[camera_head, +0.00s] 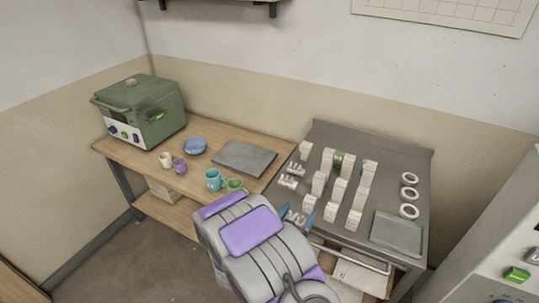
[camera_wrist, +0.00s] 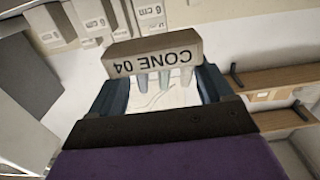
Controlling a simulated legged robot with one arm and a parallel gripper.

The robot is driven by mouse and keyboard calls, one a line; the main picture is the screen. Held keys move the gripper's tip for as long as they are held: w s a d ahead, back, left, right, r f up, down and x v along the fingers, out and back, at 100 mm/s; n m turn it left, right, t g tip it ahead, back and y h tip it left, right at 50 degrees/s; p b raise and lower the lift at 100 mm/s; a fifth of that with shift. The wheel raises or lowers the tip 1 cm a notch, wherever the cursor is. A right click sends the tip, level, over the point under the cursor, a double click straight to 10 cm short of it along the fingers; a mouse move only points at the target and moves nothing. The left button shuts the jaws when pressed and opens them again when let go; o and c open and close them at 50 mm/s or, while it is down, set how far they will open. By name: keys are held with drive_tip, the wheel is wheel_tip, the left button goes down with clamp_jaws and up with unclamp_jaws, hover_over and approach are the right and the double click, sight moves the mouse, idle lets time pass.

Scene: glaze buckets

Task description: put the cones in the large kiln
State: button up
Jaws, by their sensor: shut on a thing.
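My gripper (camera_head: 297,210) is shut on a cone pack (camera_wrist: 150,57) with the label "CONE 04", upside down in the wrist view. Small pale cones show behind its bar, between the two blue fingers (camera_wrist: 163,80). In the head view the held cone pack (camera_head: 294,218) is over the front left part of the metal table. Two more cone packs (camera_head: 297,169) (camera_head: 288,181) lie at that table's left side. A pale cabinet with a green switch (camera_head: 517,274) at the right edge may be the large kiln; only part of it shows.
A smaller green kiln (camera_head: 142,110) stands shut on the wooden table (camera_head: 220,137), with mugs (camera_head: 213,180), a blue bowl (camera_head: 195,146) and a grey slab (camera_head: 244,157). The metal table (camera_head: 390,170) holds several pale blocks (camera_head: 340,190), white rings (camera_head: 409,194) and a grey tray (camera_head: 397,234).

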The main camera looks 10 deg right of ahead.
drive_tip(key=w+a+r+n+t+y, duration=0.1)
drive_tip(key=w+r+n+y, duration=0.1)
drive_tip(key=r, duration=0.8)
drive_tip(key=w+a+r+n+t+y, duration=0.1)
drive_tip(key=w+a+r+y, duration=0.1)
drive_tip(key=r, duration=0.8)
drive_tip(key=shift+w+r+n+t+y, duration=0.2)
drive_tip(key=shift+w+n+t+y, duration=0.15)
drive_tip(key=shift+w+y, duration=0.6)
drive_tip(key=shift+w+a+f+h, duration=0.15)
drive_tip(key=shift+w+f+h, duration=0.05)
drive_tip(key=shift+w+h, duration=0.05)
drive_tip(key=s+d+f+m+h, duration=0.1)
drive_tip(key=s+f, duration=0.1)
drive_tip(key=f, duration=0.4)
drive_tip(key=s+d+f+m+g+h, duration=0.1)
drive_tip(key=s+f+h, duration=0.1)
drive_tip(key=f, duration=0.5)
drive_tip(key=s+d+f+m+g+h, duration=0.1)
drive_tip(key=s+f+h, duration=0.1)
drive_tip(key=f, duration=0.4)
drive_tip(key=shift+f+m+g, duration=0.25)
drive_tip(key=shift+f, duration=0.05)
drive_tip(key=shift+s+d+f, duration=0.2)
drive_tip(key=shift+s, duration=0.05)
